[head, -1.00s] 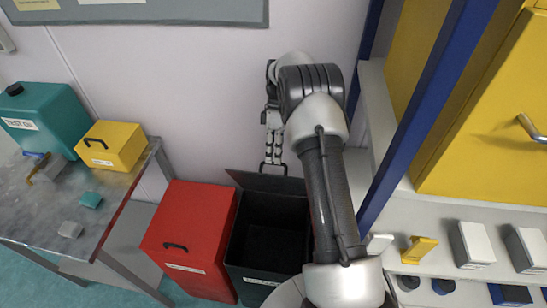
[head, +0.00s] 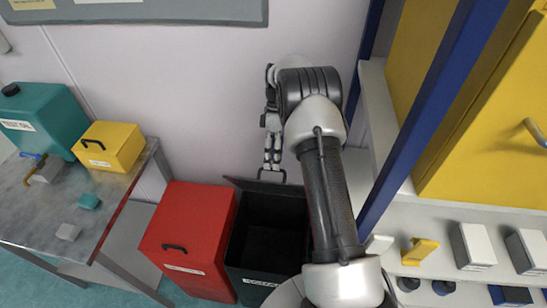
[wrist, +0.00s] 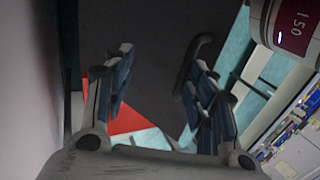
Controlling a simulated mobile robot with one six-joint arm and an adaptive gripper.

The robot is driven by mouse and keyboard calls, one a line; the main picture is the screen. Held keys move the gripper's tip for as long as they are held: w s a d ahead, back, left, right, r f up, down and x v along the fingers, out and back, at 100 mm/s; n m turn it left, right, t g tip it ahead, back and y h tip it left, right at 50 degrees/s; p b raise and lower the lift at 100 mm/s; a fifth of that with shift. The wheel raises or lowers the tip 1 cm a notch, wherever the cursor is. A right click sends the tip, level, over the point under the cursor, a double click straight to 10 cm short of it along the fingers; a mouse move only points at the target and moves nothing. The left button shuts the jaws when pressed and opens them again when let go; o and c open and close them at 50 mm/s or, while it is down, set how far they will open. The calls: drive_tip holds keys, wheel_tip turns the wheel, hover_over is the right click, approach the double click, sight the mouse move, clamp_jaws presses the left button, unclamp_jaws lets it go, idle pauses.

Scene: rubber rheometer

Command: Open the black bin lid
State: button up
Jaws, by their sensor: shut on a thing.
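The black bin (head: 233,248) stands on the floor between the red bin and my arm, and its dark inside is visible. Its black lid (head: 245,185) is raised at the back of the bin, near the wall, showing as a narrow strip. The lid's loop handle (head: 284,176) is at my gripper's (head: 272,165) fingertips. My gripper points down and is shut on the handle. In the wrist view, the dark lid (wrist: 150,25) fills the upper middle, and the handle (wrist: 196,62) shows by the right finger. The exact finger contact is unclear.
A red bin (head: 190,230) with a shut lid stands directly left of the black bin. A table (head: 50,215) with a teal canister (head: 45,115) and yellow box (head: 112,147) is farther left. A blue post (head: 425,110) and shelving are close on the right.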

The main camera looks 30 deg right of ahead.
drive_tip(key=v, duration=0.7)
drive_tip(key=shift+d+r, duration=0.1)
drive_tip(key=shift+c, duration=0.4)
